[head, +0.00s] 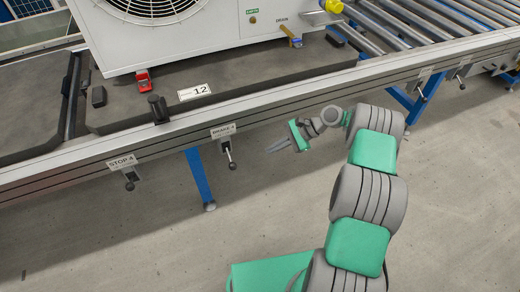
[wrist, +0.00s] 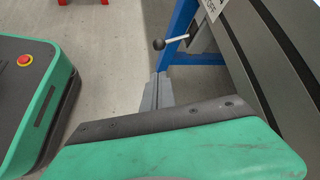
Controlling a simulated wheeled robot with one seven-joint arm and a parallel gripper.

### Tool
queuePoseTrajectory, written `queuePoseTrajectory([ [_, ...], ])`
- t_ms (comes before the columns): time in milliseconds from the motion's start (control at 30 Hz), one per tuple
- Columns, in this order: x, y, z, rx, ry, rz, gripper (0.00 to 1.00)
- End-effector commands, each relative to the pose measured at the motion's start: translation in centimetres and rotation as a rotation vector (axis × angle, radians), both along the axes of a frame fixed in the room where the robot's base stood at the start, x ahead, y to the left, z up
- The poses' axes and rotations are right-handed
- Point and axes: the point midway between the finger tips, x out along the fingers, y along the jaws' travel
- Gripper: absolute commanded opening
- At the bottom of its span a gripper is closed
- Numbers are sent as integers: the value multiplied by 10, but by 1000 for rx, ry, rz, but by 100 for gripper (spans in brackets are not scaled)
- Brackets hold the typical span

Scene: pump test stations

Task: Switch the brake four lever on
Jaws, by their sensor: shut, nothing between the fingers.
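The brake four lever (head: 229,155) sticks out of the conveyor's side under the sign reading BRAKE 4 (head: 223,131). It points downward and ends in a dark round knob. In the wrist view a lever (wrist: 175,40) with a dark ball knob shows beyond my fingertips, beside a partly cut-off sign (wrist: 214,8). My gripper (head: 269,151) is to the right of the brake four lever, with its fingers pointing left toward it. The fingers are shut and empty, and apart from the lever. They also show shut in the wrist view (wrist: 158,88).
The stop four lever (head: 129,180) hangs farther left under its own sign (head: 122,161). A blue support leg (head: 199,178) stands below the conveyor rail (head: 300,103). A large white fan unit (head: 180,30) sits on the conveyor. The floor in front is clear.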

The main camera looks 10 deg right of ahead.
Motion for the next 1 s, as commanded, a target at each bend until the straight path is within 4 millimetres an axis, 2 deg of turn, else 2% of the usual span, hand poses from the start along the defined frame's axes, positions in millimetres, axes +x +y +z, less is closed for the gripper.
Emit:
queuePoseTrajectory([
  [433, 0, -2, 7, -13, -12, 11, 0],
  [567, 4, 6, 37, -112, -93, 76, 0],
  [667, -2, 19, 75, -248, -200, 179, 0],
  [767, -24, 30, 114, -402, -311, 311, 0],
  [867, -60, 37, 147, -548, -409, 452, 0],
  [1000, -128, 36, 179, -732, -519, 659, 0],
])
